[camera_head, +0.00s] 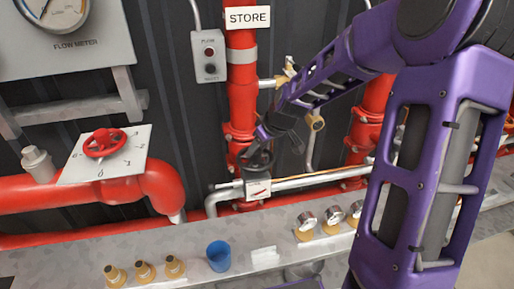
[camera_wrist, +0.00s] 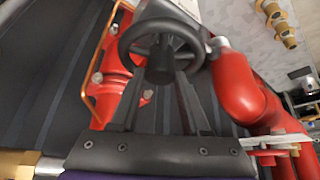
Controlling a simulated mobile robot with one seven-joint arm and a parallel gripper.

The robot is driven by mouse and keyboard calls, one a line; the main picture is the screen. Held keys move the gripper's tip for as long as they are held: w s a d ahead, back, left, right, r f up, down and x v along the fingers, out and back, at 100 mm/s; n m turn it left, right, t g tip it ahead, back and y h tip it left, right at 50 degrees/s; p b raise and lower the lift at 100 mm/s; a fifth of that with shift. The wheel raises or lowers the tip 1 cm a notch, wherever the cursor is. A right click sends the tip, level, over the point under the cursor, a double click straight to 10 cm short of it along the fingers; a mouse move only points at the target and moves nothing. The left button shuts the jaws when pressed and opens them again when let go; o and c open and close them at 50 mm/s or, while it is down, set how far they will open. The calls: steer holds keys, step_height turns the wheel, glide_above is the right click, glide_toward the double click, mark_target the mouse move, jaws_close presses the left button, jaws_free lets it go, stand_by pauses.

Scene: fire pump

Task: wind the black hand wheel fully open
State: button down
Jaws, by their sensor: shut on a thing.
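The black hand wheel (camera_head: 257,162) sits low in front of the red STORE pipe, above a small white plate with a red mark (camera_head: 258,189). In the wrist view the wheel (camera_wrist: 124,44) shows its round rim and hub close ahead. My gripper (camera_head: 268,135) reaches down to the wheel from the upper right. In the wrist view its two dark fingers (camera_wrist: 161,78) lean together at the wheel's hub and near rim, shut on the wheel. The exact contact is partly hidden by the fingers.
A red hand wheel (camera_head: 104,143) on a white dial plate is at left. A blue cup (camera_head: 218,256), brass fittings (camera_head: 144,270) and gauges (camera_head: 307,222) stand on the grey ledge below. A grey button box (camera_head: 209,56) hangs left of the STORE pipe (camera_head: 241,85).

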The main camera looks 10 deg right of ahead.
steer(key=n, duration=0.1)
steer(key=n+g+y, duration=0.1)
steer(key=n, duration=0.1)
steer(key=n+g+y, duration=0.1)
steer(key=n, duration=0.1)
steer(key=shift+w+d, duration=0.2)
steer(key=shift+w, duration=0.05)
steer(key=n+g, duration=0.1)
steer(key=n, duration=0.1)
steer(key=shift+n+y, duration=0.3)
steer(key=shift+n, duration=0.1)
steer(key=n+g, duration=0.1)
steer(key=n, duration=0.2)
steer(key=shift+w+g, duration=0.2)
steer(key=shift+g, duration=0.2)
steer(key=n+g, duration=0.2)
steer(key=n, duration=0.3)
